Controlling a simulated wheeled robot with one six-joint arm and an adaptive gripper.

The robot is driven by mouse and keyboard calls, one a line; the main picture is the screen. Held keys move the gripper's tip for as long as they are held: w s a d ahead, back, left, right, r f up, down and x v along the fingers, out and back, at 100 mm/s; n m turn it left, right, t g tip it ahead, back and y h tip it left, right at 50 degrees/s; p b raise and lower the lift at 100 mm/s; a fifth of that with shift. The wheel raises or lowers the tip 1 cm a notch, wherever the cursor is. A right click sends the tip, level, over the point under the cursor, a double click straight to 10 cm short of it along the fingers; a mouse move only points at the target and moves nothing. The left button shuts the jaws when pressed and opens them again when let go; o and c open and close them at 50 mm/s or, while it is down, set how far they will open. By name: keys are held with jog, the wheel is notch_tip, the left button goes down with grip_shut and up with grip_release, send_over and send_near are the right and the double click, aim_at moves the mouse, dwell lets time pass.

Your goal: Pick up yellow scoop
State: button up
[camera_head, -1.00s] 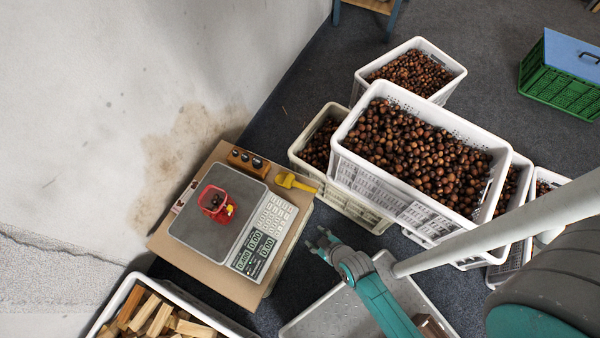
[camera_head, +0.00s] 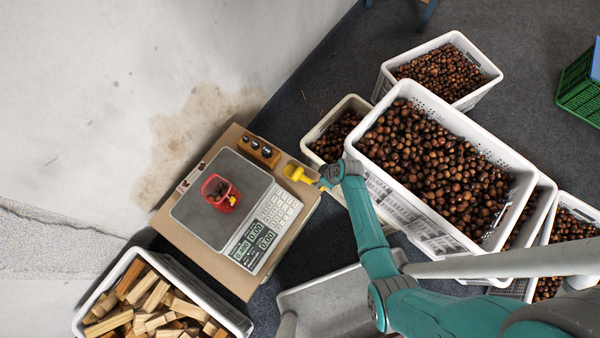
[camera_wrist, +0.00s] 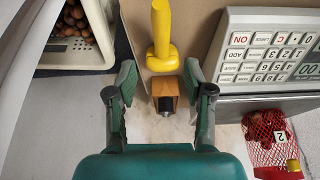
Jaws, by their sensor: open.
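My gripper (camera_head: 328,180) is open and empty at the right side of the scoop in the head view. In the wrist view my gripper (camera_wrist: 160,72) has its fingers to either side of the scoop's wide end. I cannot tell how far above the scoop they are.
The scale (camera_head: 221,200) holds a red net bag (camera_head: 220,193) on its plate. A wooden weight block (camera_head: 258,151) sits close to the scoop. Crates of chestnuts (camera_head: 352,171) stand just right of the board. A crate of wood pieces (camera_head: 240,322) is at lower left.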

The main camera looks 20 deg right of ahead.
aim_at(304, 178)
jog(key=x, duration=0.3)
jog(key=shift+s+x, duration=0.15)
jog(key=shift+x, duration=1.35)
jog(key=shift+s+x, duration=0.15)
jog(key=shift+x, duration=1.35)
jog(key=shift+f, duration=0.35)
grip_shut()
